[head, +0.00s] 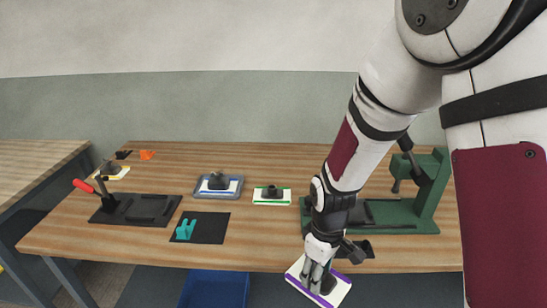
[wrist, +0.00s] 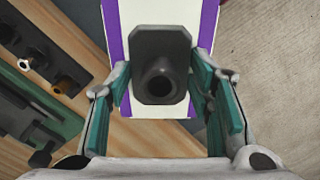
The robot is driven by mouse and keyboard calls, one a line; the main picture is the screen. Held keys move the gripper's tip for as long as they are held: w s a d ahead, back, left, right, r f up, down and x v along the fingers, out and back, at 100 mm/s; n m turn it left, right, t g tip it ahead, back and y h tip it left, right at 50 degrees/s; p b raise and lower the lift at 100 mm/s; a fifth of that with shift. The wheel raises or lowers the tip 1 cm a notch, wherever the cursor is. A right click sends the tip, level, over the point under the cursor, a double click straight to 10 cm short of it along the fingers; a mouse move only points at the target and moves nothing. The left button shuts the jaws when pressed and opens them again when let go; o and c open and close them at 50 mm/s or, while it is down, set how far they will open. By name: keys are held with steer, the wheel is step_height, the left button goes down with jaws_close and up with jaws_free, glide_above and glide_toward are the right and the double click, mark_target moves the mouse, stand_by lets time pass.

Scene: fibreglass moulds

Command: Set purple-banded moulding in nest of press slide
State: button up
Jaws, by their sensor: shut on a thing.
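The purple-banded moulding (head: 298,283) is a white plate with purple edges and a dark block with a round boss on top. My gripper (head: 318,280) is shut on that block and holds the moulding in front of the table's front edge, tilted in the head view. In the wrist view the teal-padded fingers of my gripper (wrist: 160,82) stand on both sides of the dark block, with the white plate and purple bands (wrist: 113,30) beyond. The green press (head: 428,198) stands at the right of the table. My arm hides part of its slide, and I cannot make out the nest clearly.
A green-banded moulding (head: 258,202) and a blue-banded one in a grey tray (head: 234,191) lie mid-table. A black mat (head: 210,232) bears a teal block (head: 185,229). A red-handled clamp fixture (head: 133,210) stands left. A blue bin (head: 215,288) is below the front edge.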

steer(key=w+d+m, duration=0.2)
steer(key=w+m, duration=0.1)
steer(key=w+d+m, duration=0.6)
steer(key=w, duration=0.1)
steer(key=shift+d+r+m, duration=0.25)
steer(key=shift+m, duration=0.15)
steer(key=shift+s, duration=0.15)
